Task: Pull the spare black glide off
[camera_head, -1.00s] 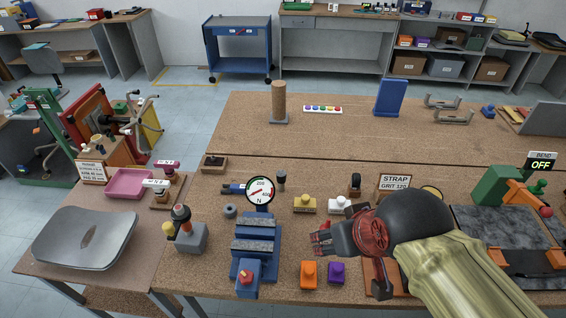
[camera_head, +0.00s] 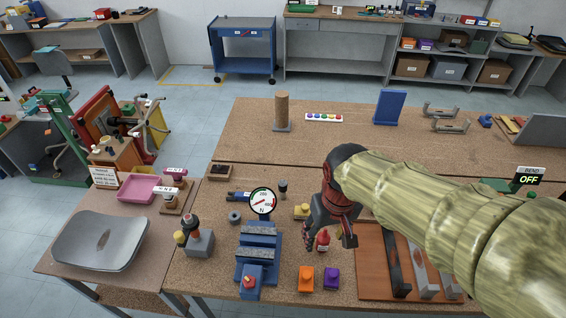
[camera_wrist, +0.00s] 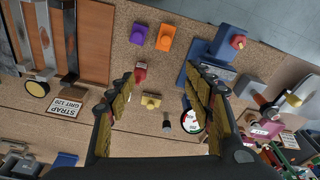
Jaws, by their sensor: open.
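My gripper (camera_head: 328,234) points down over the middle of the bench, its fingers spread and empty. In the wrist view its fingers (camera_wrist: 159,72) stand apart with bench between them. A small upright dark piece (camera_head: 283,187) stands behind the yellow block, left of my gripper, and also shows in the wrist view (camera_wrist: 166,127). Another dark-topped knob with a red band (camera_head: 191,221) is on a grey block at the left. I cannot tell for sure which is the spare black glide. A red piece (camera_head: 322,242) shows beside my fingers, close to one fingertip in the wrist view (camera_wrist: 140,72).
A blue vise (camera_head: 258,240) and a round gauge (camera_head: 262,201) stand left of my gripper. Yellow (camera_head: 301,212), orange (camera_head: 306,280) and purple (camera_head: 331,278) blocks are nearby. A brown board (camera_head: 372,270) with metal bars lies right.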

